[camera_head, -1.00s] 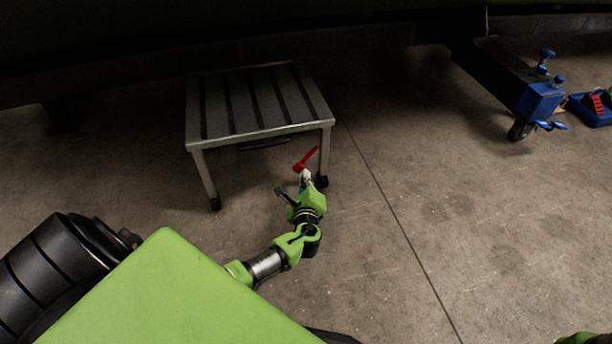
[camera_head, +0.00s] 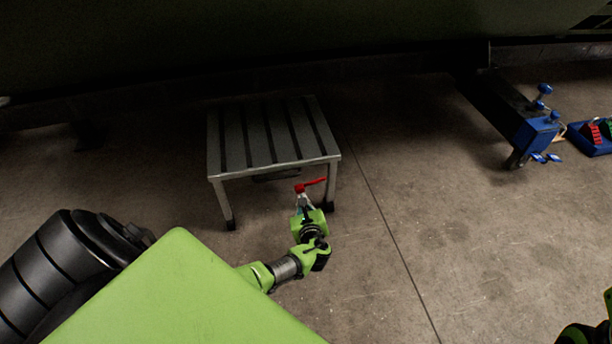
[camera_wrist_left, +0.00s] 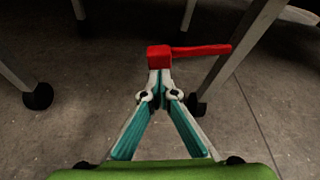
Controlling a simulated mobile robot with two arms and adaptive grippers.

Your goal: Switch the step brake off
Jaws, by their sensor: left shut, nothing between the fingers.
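The step (camera_head: 268,133) is a low metal platform with dark tread strips, standing on the floor on dark-footed legs. Its brake is a red lever (camera_head: 315,182) with a block-shaped hub at the front right leg. In the left wrist view the lever (camera_wrist_left: 204,50) points right, nearly level. My left gripper (camera_head: 303,200) is at the lever's hub; in the left wrist view its shut fingertips (camera_wrist_left: 160,84) are just below the hub, with nothing held between them. Whether they touch the hub cannot be told.
A blue wheeled stand (camera_head: 535,138) is at the right, with a blue tray (camera_head: 590,140) of red and green items beside it. A large dark body hangs across the top. The floor right of the step is clear.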

